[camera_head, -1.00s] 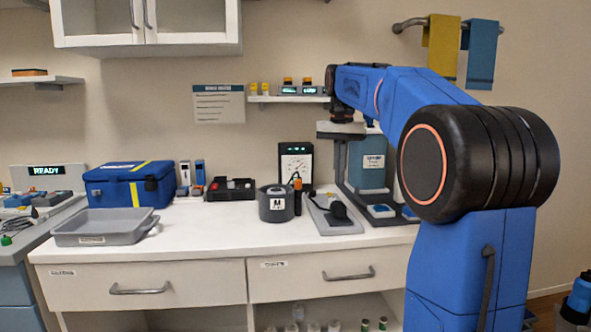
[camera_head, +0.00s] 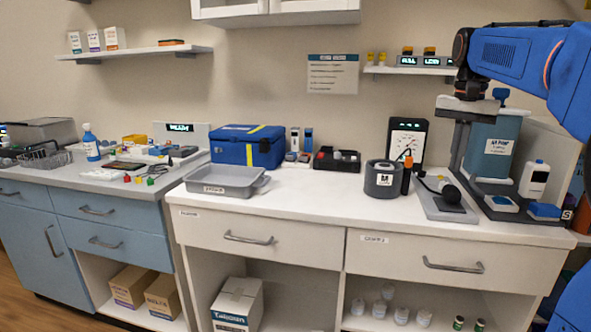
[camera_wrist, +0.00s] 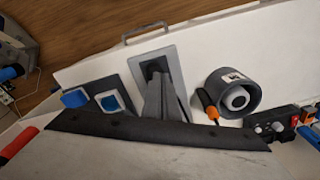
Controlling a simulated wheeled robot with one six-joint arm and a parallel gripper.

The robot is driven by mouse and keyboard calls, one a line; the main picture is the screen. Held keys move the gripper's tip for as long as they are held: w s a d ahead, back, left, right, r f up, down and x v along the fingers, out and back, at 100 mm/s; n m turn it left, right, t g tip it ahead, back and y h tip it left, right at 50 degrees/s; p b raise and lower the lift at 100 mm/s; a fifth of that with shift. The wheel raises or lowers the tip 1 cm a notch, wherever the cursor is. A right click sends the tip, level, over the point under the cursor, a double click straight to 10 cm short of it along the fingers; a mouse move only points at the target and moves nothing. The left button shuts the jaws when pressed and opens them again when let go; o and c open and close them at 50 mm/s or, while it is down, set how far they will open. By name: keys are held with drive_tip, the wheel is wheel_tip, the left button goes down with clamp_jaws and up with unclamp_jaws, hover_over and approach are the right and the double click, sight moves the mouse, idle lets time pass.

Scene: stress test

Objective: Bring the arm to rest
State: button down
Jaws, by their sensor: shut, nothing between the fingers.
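My blue arm enters at the right of the head view, and its dark wrist (camera_head: 463,62) hangs over the right end of the white counter. My gripper shows in the wrist view (camera_wrist: 157,82) as grey fingers close together, shut and empty. Behind them lies a grey plate with a black piece on it (camera_wrist: 177,62); that plate also shows in the head view (camera_head: 447,206). In the head view, the gripper's wide pale body (camera_head: 472,104) is near the labelled grey-blue tank (camera_head: 492,153); I cannot tell how far apart they are.
On the white counter (camera_head: 310,195) stand a grey tray (camera_head: 222,190), a blue case (camera_head: 248,148), a dark round pot (camera_head: 383,180), a black gauge (camera_head: 407,140) and a white bottle (camera_head: 535,178). A wall shelf (camera_head: 410,71) is left of my wrist. The counter's front middle is clear.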

drive_tip(key=s+a+f+n+t, duration=0.2)
drive_tip(key=s+a+f+n, duration=0.2)
drive_tip(key=s+f, duration=0.9)
drive_tip(key=s+a+f+n+t, duration=0.2)
drive_tip(key=s+a+f+n, duration=0.2)
drive_tip(key=s+a+f, duration=0.5)
drive_tip(key=s+f, duration=0.5)
drive_tip(key=shift+s, duration=0.2)
